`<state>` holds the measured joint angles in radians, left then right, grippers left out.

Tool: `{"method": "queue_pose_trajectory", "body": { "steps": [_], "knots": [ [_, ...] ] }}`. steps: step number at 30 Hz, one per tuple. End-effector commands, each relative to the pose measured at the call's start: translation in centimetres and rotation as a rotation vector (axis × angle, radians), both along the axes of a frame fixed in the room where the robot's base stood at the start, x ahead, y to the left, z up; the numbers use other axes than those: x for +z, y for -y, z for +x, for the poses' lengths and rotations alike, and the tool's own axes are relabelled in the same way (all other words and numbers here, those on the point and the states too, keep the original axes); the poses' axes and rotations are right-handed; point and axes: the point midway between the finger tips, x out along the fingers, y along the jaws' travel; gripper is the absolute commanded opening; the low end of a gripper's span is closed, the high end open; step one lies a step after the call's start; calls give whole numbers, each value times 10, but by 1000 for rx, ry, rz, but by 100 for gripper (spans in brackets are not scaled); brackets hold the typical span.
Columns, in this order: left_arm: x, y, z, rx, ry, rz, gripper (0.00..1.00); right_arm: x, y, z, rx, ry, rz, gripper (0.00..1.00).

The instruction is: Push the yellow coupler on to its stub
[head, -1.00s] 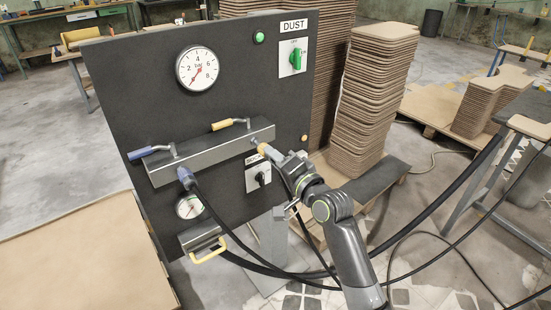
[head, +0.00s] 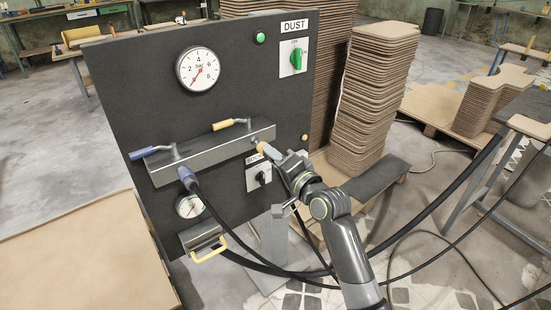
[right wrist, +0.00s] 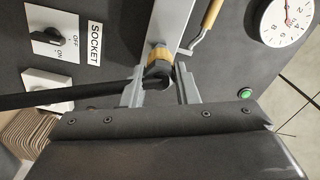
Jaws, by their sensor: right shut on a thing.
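The yellow coupler (head: 263,148) is at the right end of the grey manifold bar (head: 215,154). It also shows in the right wrist view as a yellow band (right wrist: 158,65) with a dark rear part. My right gripper (right wrist: 159,82) is shut on the coupler, with one finger on each side of its dark part; in the head view the gripper (head: 273,155) comes from the lower right. The coupler's front meets a small metal stub (right wrist: 158,46) at the bar. I cannot tell how deep it sits. My left gripper is not in view.
A yellow-handled lever (head: 229,124) and a blue-handled lever (head: 149,152) stand on the bar. A blue coupler (head: 186,176) with a black hose is at the bar's left. The SOCKET switch (head: 262,176) is below my gripper. Stacked boards (head: 366,100) stand to the right.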

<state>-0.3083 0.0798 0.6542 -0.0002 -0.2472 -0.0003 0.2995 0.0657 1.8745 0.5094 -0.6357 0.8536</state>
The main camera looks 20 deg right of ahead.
Motion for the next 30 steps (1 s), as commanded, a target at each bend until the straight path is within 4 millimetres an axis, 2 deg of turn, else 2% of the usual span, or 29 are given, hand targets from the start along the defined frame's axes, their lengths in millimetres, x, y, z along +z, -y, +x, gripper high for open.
{"method": "queue_pose_trajectory", "body": {
  "steps": [24, 25, 30],
  "knots": [
    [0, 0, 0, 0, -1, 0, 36, 1, -7, 17, 0, 2, 0, 0],
    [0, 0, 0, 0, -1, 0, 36, 1, -7, 17, 0, 2, 0, 29],
    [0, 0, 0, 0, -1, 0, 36, 1, -6, 17, 0, 2, 0, 51]
  ]
}}
